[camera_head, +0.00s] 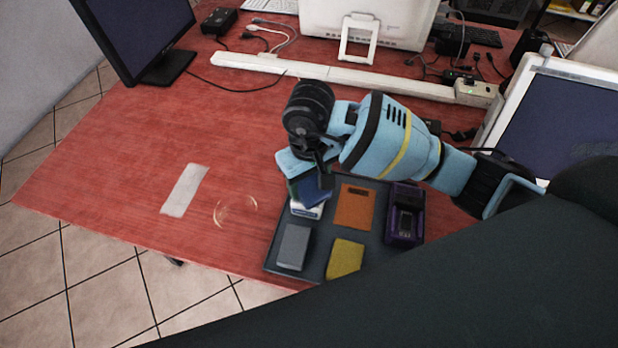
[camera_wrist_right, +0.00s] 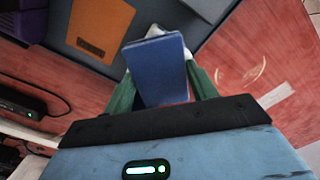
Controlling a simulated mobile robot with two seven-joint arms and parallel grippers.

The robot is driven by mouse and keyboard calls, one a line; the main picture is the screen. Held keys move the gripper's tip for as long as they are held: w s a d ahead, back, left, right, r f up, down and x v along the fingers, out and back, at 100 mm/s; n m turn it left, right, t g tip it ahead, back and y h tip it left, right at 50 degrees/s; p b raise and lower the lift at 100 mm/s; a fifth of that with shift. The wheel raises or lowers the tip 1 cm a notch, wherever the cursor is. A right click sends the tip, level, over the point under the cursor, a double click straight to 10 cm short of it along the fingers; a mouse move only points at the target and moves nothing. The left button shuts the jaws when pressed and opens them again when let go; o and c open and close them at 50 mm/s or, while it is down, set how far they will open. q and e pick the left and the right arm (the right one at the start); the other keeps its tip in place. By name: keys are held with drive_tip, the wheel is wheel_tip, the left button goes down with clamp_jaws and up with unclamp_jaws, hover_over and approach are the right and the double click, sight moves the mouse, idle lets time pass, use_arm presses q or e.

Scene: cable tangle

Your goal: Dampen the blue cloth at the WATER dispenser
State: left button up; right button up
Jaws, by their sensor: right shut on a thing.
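The blue cloth (camera_head: 306,189) is a dark blue folded pad. My right gripper (camera_head: 318,172) is shut on it, and in the right wrist view the cloth (camera_wrist_right: 158,68) sits between the two green fingers. Directly under or behind the cloth is a white object with a blue label (camera_head: 308,209), probably the WATER dispenser; the cloth and gripper hide much of it. Its white edge (camera_wrist_right: 152,32) shows past the cloth in the right wrist view. I cannot tell whether cloth and white object touch. My left gripper is not in view.
A dark tray (camera_head: 268,262) holds an orange cloth (camera_head: 355,207), a yellow cloth (camera_head: 344,258), a grey block (camera_head: 294,246) and a purple device (camera_head: 404,214). A pale strip (camera_head: 185,190) and a faint ring mark (camera_head: 235,210) lie left. Monitors and cables fill the back.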

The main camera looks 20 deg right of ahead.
sight(309, 183)
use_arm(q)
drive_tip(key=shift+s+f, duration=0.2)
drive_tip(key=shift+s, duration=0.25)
use_arm(e)
drive_tip(key=shift+s+f, duration=0.1)
drive_tip(key=shift+f, duration=0.05)
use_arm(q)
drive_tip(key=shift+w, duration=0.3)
